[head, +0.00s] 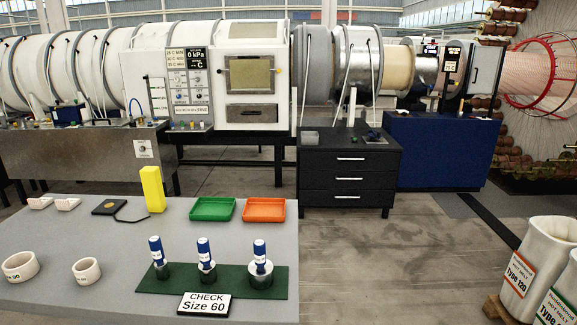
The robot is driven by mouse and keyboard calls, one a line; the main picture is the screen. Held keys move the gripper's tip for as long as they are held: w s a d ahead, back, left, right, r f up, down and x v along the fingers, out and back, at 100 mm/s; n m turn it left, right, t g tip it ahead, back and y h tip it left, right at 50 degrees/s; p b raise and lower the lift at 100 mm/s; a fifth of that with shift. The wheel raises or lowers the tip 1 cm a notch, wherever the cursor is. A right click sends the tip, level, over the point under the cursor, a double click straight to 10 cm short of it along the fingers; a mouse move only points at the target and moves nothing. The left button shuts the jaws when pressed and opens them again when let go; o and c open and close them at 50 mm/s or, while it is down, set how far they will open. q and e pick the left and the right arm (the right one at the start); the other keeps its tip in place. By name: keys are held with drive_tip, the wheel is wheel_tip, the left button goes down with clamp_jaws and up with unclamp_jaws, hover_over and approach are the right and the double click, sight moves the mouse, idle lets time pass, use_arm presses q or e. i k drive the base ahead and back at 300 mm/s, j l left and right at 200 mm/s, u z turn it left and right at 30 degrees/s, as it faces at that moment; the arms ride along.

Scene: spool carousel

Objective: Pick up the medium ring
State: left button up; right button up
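Two white rings stand on the grey table (110,232) at the left. I cannot tell from the picture which one is the medium ring. A dark green board (226,280) holds three metal plugs with blue handles (204,250). A sign (206,303) in front reads "CHECK Size 60". Neither gripper shows in the head view.
A green tray (213,209), an orange tray (264,210), a yellow block (153,189) and a black pad (109,207) stand farther back on the table. White sacks (537,265) stand at the right. A drawer cabinet (348,175) stands beyond open floor.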

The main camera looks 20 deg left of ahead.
sight(87, 270)
drive_tip(key=u, duration=1.8)
